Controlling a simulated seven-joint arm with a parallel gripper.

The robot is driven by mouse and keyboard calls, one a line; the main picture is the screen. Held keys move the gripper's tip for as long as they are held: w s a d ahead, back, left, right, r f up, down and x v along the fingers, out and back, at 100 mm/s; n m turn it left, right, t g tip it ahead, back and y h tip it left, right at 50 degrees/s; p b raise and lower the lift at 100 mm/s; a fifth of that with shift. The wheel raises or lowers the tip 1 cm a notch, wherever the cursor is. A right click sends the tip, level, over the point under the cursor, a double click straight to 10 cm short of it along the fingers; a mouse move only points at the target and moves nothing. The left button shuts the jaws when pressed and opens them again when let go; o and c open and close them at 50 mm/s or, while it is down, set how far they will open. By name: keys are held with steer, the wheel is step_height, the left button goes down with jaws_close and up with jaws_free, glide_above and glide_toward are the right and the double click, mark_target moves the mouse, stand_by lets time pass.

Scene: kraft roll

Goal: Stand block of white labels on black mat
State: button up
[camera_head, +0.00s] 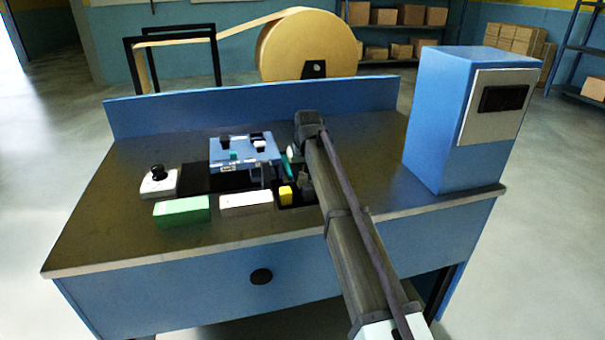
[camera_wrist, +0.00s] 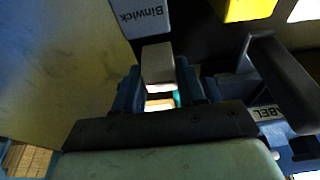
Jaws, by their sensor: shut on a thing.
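My gripper (camera_wrist: 160,84) is shut on a small pale grey-white block (camera_wrist: 158,62), which sticks out between its fingertips in the wrist view. I take it as the block of white labels; no print on it is readable. In the head view my arm covers most of the grip, above the right of the bench near the blue holder (camera_head: 230,165). A black mat (camera_head: 203,179) seems to lie between the white-based knob and the blue holder. I cannot tell the height of the held block above the bench.
A block lettered "Binwick" (camera_wrist: 140,15) is close to the held block. A yellow block (camera_head: 286,195) stands in a black tray. A white block (camera_head: 246,203) and green block (camera_head: 182,210) lie at the front. A blue cabinet (camera_head: 440,125) stands right; the bench's left front is clear.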

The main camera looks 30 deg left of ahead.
steer(key=o, duration=1.1)
steer(key=shift+r, duration=0.1)
steer(key=v, duration=1.3)
steer(key=shift+d+r, duration=0.1)
steer(key=shift+r, duration=0.2)
